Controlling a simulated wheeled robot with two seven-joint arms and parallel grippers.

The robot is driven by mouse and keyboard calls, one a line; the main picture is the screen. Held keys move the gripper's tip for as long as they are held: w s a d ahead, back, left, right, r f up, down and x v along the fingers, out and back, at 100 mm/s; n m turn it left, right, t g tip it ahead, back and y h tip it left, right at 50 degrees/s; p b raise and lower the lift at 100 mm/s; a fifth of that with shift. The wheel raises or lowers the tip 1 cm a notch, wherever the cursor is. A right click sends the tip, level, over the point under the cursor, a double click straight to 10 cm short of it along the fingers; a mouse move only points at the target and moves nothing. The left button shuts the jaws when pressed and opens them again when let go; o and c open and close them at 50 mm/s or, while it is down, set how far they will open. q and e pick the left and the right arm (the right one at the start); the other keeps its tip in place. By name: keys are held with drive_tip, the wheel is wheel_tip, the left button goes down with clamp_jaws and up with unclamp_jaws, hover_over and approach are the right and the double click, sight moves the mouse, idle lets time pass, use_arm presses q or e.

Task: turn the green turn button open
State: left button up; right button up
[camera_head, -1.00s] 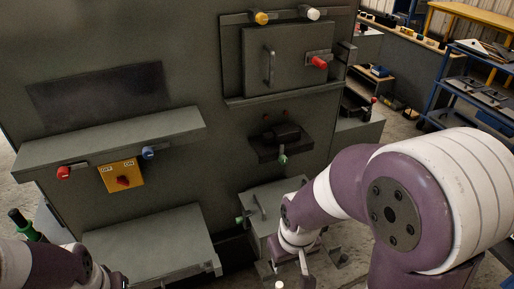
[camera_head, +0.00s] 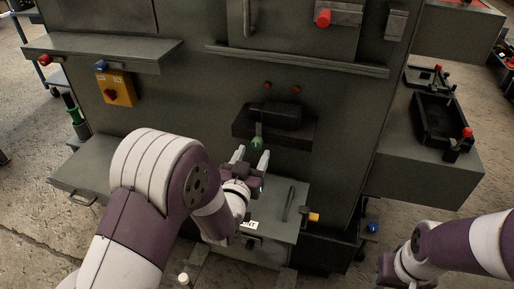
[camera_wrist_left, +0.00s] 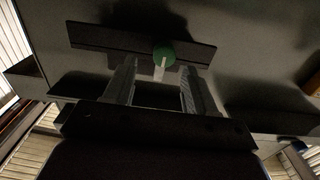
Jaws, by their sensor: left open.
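The green turn button (camera_head: 257,143) sits on the front of the dark enclosure, below a small black box (camera_head: 274,122). In the left wrist view the green turn button (camera_wrist_left: 164,56) is a round knob with a pale bar pointing down toward my gripper. My left gripper (camera_head: 251,158) is open just in front of and below it. Its two fingers also show in the left wrist view (camera_wrist_left: 157,80), spread on either side below the knob, with no contact visible. My right gripper (camera_head: 388,272) is at the lower right, away from the button; its fingers are not clear.
A grey ledge (camera_head: 110,55) juts out at upper left. A side shelf (camera_head: 420,175) with a black tray (camera_head: 440,118) stands at right.

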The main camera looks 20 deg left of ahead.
sight(256, 145)
use_arm(q)
drive_tip(key=w, duration=0.3)
drive_tip(key=shift+a, duration=0.2)
drive_tip(key=shift+w, duration=0.4)
drive_tip(key=shift+w+d, duration=0.1)
drive_tip(key=shift+w, duration=0.2)
clamp_jaws()
